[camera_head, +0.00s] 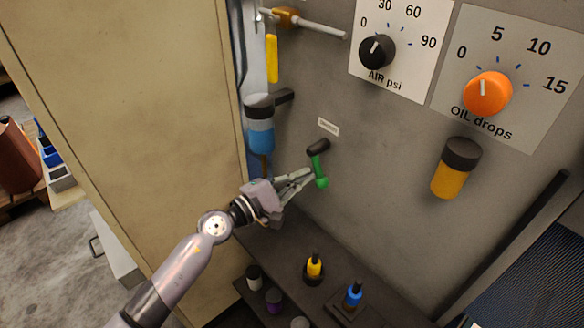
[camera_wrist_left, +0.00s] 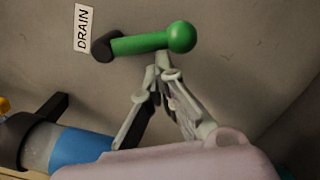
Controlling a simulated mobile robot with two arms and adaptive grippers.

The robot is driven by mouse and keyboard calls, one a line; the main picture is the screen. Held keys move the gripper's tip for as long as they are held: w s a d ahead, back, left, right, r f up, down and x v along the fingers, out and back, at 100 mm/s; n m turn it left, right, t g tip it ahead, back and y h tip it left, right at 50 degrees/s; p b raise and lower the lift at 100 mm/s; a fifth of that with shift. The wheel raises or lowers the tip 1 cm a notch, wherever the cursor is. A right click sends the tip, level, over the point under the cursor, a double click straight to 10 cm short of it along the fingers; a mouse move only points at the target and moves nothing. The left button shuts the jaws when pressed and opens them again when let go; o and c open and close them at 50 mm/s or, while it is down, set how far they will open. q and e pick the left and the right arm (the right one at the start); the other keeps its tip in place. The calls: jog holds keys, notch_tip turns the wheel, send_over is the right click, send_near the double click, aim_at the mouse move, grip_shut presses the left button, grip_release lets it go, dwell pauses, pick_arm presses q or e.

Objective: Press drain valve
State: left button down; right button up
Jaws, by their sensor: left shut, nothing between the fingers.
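The drain valve (camera_head: 319,166) is a green lever with a round knob on a dark pivot, mounted on the grey wall panel. In the head view its lever hangs downward from the pivot. It also shows in the left wrist view (camera_wrist_left: 142,43), beside a white DRAIN label (camera_wrist_left: 85,28). My left gripper (camera_head: 308,175) is shut and empty, with its fingertips right at the lever. In the left wrist view the fingertips (camera_wrist_left: 162,60) are at the lever near the knob; I cannot tell whether they touch. My right gripper is not in view.
A blue-bowled filter (camera_head: 260,132) hangs left of the valve. An amber oil bowl (camera_head: 453,172), an orange oil dial (camera_head: 488,93) and a black air dial (camera_head: 377,51) are to the right. Yellow (camera_head: 314,267) and blue (camera_head: 353,296) bottles stand on the shelf below. A tan cabinet wall (camera_head: 130,100) is at left.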

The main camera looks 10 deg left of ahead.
pick_arm(q)
jog(key=shift+s+d+r+n+t+p, duration=0.1)
jog(key=shift+s+d+r+n+p, duration=0.35)
jog(key=shift+n+p, duration=1)
jog(key=shift+s+d+r+n+t+p, duration=0.15)
jog(key=shift+s+d+n+p, duration=0.55)
jog(key=shift+n, duration=1.45)
jog(key=shift+s+d+r+n+t+p, duration=0.1)
jog(key=shift+s+d+r+n+p, duration=0.2)
jog(key=shift+d+n+p, duration=1.05)
pick_arm(e)
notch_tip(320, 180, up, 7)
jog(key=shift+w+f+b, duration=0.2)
jog(key=shift+b, duration=0.2)
pick_arm(q)
jog(key=shift+a+n, duration=0.5)
jog(key=shift+n, duration=0.05)
